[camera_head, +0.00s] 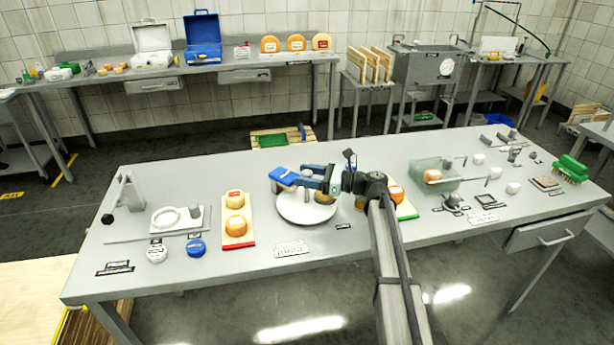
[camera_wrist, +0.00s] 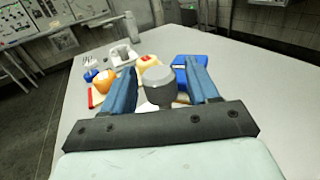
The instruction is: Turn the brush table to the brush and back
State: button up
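The brush table, a round white turntable (camera_head: 304,213), lies on the grey workbench, partly covered by my gripper. A grey round knob (camera_wrist: 158,84) stands between my gripper's blue fingers in the wrist view, with a gap on each side. My gripper (camera_head: 309,176) reaches left over the turntable, open; I see no contact with the knob. A blue block (camera_head: 284,176), perhaps the brush, is just past the fingertips; it also shows behind the right finger in the wrist view (camera_wrist: 181,74). An orange-brown thing (camera_head: 325,198) under my gripper is mostly hidden.
Another board (camera_head: 406,211) with a cheese is right, partly behind my arm. A clear greenish box (camera_head: 435,175) stands farther right. A white label (camera_head: 292,248) lies in front.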

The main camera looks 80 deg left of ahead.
jog(key=v, duration=1.3)
jog(key=shift+w+d, duration=0.25)
jog(key=shift+w, duration=0.1)
jog(key=shift+c, duration=0.3)
